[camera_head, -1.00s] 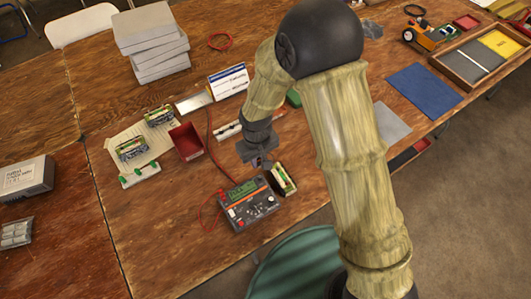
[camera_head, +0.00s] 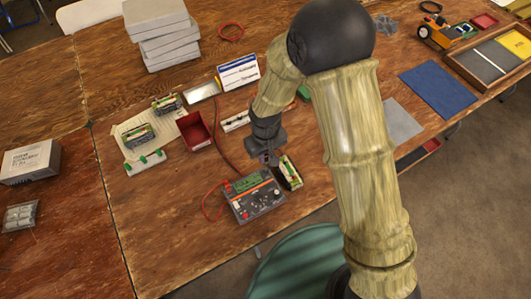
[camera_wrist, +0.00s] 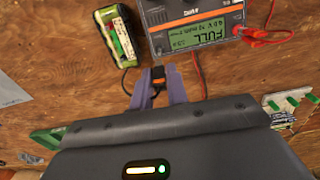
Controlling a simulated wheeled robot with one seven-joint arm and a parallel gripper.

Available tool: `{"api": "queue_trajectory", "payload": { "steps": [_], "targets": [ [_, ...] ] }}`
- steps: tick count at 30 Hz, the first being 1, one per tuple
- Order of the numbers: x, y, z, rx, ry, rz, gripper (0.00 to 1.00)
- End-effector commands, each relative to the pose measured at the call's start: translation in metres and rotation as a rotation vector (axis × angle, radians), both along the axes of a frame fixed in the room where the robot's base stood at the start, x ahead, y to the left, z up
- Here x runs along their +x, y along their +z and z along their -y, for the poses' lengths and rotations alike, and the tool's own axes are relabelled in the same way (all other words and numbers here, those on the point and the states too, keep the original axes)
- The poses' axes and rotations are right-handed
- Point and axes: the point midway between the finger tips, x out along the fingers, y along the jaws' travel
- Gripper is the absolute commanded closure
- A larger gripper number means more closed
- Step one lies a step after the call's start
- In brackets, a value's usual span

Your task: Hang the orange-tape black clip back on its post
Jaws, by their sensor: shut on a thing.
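My gripper (camera_wrist: 158,88) is shut on the orange-tape black clip (camera_wrist: 158,81), which shows small between the fingertips in the wrist view. A thin black lead runs from the clip area toward the green battery pack (camera_wrist: 116,36). The grey charger (camera_wrist: 192,42) shows a green display reading FULL, and a red clip with red leads sits at its front corner. In the head view, my gripper (camera_head: 268,158) is just behind the charger (camera_head: 268,203) and beside the pack (camera_head: 290,173). I cannot make out which post belongs to the black clip.
A red bin (camera_head: 195,131), a white rail with green parts (camera_head: 146,163) and two more packs on a paper sheet (camera_head: 135,147) stand to the left. A blue-and-white sign (camera_head: 238,73) and stacked grey boxes (camera_head: 160,37) are behind. Bare wood lies left of the charger.

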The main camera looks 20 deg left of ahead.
Motion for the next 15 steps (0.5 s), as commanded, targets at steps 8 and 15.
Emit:
{"api": "queue_trajectory", "payload": {
  "steps": [8,15],
  "targets": [
    [0.001,-0.016,0.001,0.0,-0.003,0.0,0.97],
    [0.001,-0.027,0.001,-0.001,-0.004,-0.001,0.97]
  ]
}}
